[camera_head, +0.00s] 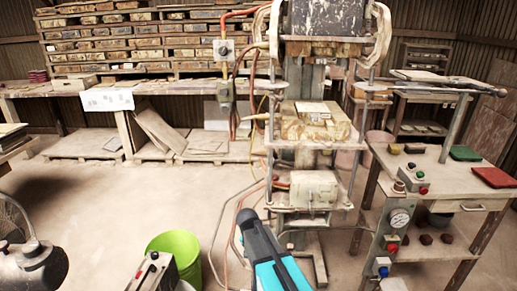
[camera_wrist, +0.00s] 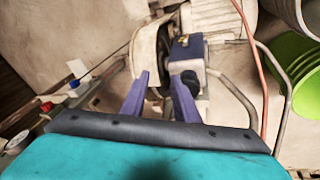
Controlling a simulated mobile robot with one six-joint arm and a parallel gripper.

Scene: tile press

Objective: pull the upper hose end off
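The tile press (camera_head: 312,120) stands in the middle of the head view. Several hoses run along its left side. An upper hose end (camera_head: 262,45) meets the press frame high on the left, and a lower one (camera_head: 259,116) sits beneath it; their fittings are too small to make out. My gripper (camera_wrist: 164,82) shows two purple fingers standing apart in the wrist view, with no hose visible between them. In the head view my teal and black arm reaches up from the bottom edge, its end well below the hose ends. The fingers cannot be made out there.
A lime green bucket (camera_head: 175,250) stands on the floor left of my arm; it also shows in the wrist view (camera_wrist: 298,68). A worktable (camera_head: 440,190) with a gauge and buttons is on the right. Loose hoses (camera_head: 222,225) hang beside the press. Open floor lies to the left.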

